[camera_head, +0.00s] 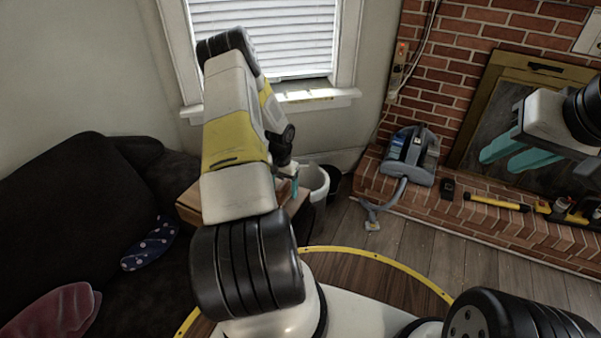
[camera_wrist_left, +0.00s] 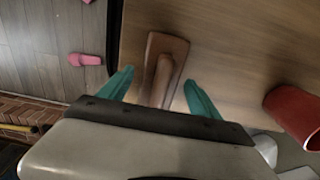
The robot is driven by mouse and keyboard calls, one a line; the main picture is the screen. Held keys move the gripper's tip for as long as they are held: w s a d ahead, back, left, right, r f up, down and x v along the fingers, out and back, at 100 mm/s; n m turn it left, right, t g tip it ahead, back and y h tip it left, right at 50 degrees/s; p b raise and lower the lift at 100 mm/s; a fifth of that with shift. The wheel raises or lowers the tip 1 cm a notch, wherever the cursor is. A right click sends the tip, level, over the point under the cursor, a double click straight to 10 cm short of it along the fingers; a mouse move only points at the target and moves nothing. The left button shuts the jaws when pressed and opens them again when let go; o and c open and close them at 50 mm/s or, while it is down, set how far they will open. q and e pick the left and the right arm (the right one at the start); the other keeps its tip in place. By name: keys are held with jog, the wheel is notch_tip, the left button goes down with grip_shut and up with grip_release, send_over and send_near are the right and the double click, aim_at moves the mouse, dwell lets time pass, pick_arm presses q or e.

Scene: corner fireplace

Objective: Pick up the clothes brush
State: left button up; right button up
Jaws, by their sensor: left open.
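The clothes brush (camera_wrist_left: 164,62) is a brown wooden piece with a rounded handle, lying on the light wooden tabletop (camera_wrist_left: 225,35) in the left wrist view. My left gripper (camera_wrist_left: 160,85) is open, with one teal finger on each side of the brush's handle. Whether the fingers touch it cannot be told; the near end of the handle is hidden behind the gripper body. In the head view my left gripper (camera_head: 293,185) is small and partly hidden by my arm over the table. My right gripper (camera_head: 497,162) is open and empty, in front of the fireplace.
A red cup-like object (camera_wrist_left: 295,112) lies to the right of the brush in the wrist view. The tabletop ends just left of the brush. A dark sofa (camera_head: 70,220), a white bin (camera_head: 315,182) and a grey vacuum cleaner (camera_head: 410,155) stand around.

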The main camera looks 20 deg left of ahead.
pick_arm(q)
jog(key=shift+f, duration=0.7)
grip_shut()
jog(key=shift+r, duration=0.1)
jog(key=shift+r, duration=0.55)
notch_tip(320, 180, up, 3)
jog(key=shift+f, duration=0.2)
jog(key=s+d+r, duration=0.1)
jog(key=s+d, duration=0.7)
jog(key=s, duration=0.5)
jog(key=shift+s+d, duration=0.2)
jog(key=shift+s, duration=0.1)
jog(key=shift+r, duration=0.1)
